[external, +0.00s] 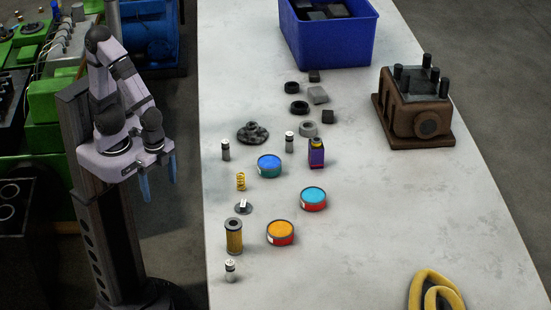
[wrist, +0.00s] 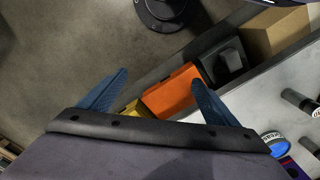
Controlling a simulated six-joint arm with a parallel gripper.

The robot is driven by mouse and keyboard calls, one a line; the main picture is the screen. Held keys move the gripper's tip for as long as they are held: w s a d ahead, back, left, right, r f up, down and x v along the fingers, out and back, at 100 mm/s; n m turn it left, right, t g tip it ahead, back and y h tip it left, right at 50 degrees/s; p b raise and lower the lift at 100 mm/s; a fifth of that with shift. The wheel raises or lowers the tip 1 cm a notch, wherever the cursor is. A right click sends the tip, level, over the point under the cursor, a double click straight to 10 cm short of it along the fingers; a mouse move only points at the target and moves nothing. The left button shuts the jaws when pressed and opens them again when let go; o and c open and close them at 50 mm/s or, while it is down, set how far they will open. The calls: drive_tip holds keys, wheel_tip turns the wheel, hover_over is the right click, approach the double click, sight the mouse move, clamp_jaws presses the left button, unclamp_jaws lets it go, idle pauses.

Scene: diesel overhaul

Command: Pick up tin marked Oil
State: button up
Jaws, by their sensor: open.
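Three low round tins stand on the bench in the external view: a green tin with a blue lid (external: 269,166), a red tin with a light-blue lid (external: 313,198) and a red tin with an orange lid (external: 281,232). Their labels are too small there to tell which is marked Oil. A blue-lidded tin (wrist: 275,142) shows at the right of the wrist view, its lettering not surely readable. My gripper (external: 158,178) is open and empty, left of the bench and apart from all the tins; its spread blue fingers (wrist: 159,77) also show in the wrist view.
On the bench stand a yellow filter (external: 234,236), a purple bottle (external: 316,155), small cylinders, a spring and dark rings. A blue crate (external: 330,40) is at the back, a brown engine block (external: 415,108) at right.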

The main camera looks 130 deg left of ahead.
drive_tip(key=r+n+t+h+b, duration=0.2)
drive_tip(key=n+t+h+b, duration=0.5)
drive_tip(key=n, duration=1.2)
hover_over(279, 224)
drive_tip(key=s, duration=0.6)
drive_tip(key=shift+w+d+t+y, duration=0.2)
drive_tip(key=shift+d+t+y, duration=0.15)
drive_tip(key=shift+t+y, duration=0.05)
drive_tip(key=f+n+b, duration=0.1)
drive_tip(key=n, duration=0.1)
drive_tip(key=w+a+f+n+t+h+b, duration=0.1)
drive_tip(key=n, duration=0.2)
drive_tip(key=a+f+n+t+b, duration=0.1)
drive_tip(key=f+n, duration=0.1)
drive_tip(key=shift+w+h+b, duration=0.15)
drive_tip(key=shift+h+b, duration=0.15)
drive_tip(key=shift+b, duration=0.1)
drive_tip(key=n, duration=0.1)
drive_tip(key=a+n+t, duration=0.1)
drive_tip(key=shift+w+f+n+b, duration=0.2)
drive_tip(key=shift+f+n+b, duration=0.1)
drive_tip(key=shift+n, duration=0.1)
drive_tip(key=shift+w+d+f, duration=0.15)
drive_tip(key=shift+w+d, duration=0.3)
drive_tip(key=shift+p+x, duration=1.1)
drive_tip(key=shift+x, duration=1.95)
drive_tip(key=shift+w+a, duration=0.15)
drive_tip(key=shift+a, duration=0.05)
